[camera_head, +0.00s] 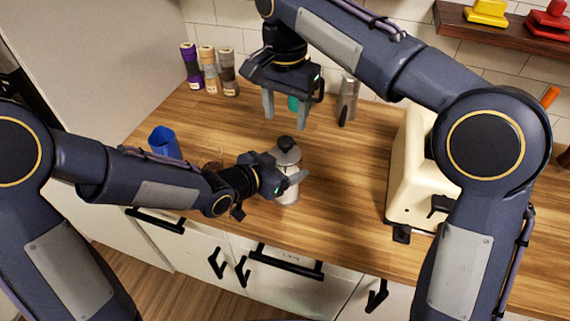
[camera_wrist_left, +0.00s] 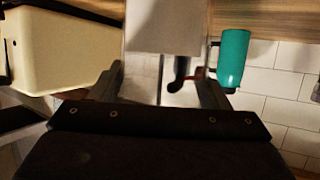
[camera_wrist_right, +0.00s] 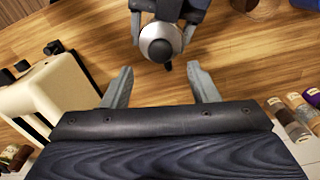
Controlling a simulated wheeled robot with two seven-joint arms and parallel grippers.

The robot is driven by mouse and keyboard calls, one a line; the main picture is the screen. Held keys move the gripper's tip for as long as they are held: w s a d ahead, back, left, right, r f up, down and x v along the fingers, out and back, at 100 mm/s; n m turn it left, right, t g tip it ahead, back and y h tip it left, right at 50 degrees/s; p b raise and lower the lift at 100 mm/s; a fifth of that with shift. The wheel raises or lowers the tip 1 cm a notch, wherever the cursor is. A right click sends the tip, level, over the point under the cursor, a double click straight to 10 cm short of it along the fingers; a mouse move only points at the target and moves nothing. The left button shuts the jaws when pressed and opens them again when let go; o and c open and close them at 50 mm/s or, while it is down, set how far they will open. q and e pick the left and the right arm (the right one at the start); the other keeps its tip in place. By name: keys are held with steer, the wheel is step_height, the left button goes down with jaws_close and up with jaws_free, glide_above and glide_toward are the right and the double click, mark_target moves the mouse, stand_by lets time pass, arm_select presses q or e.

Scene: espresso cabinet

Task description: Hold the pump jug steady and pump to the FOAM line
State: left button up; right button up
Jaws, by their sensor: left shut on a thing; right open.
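The pump jug (camera_head: 288,157) is a silver cylinder with a black knob on top, upright on the wooden counter. My left gripper (camera_head: 291,182) is shut around its body from the left. In the left wrist view the pale jug body (camera_wrist_left: 165,30) fills the space between the fingers. In the right wrist view the jug's round lid and dark knob (camera_wrist_right: 160,45) show from above. My right gripper (camera_head: 286,116) is open and empty, pointing down, above the counter and behind the jug. I cannot make out the FOAM line.
A cream appliance (camera_head: 410,175) stands to the right. Behind the jug are a teal cup (camera_wrist_left: 233,60) and a grey metal container (camera_head: 347,100). A blue cup (camera_head: 164,142) is left, above my left arm. Several capped jars (camera_head: 209,70) stand at the back left.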

mark_target(285, 140)
steer(key=shift+f, duration=3.05)
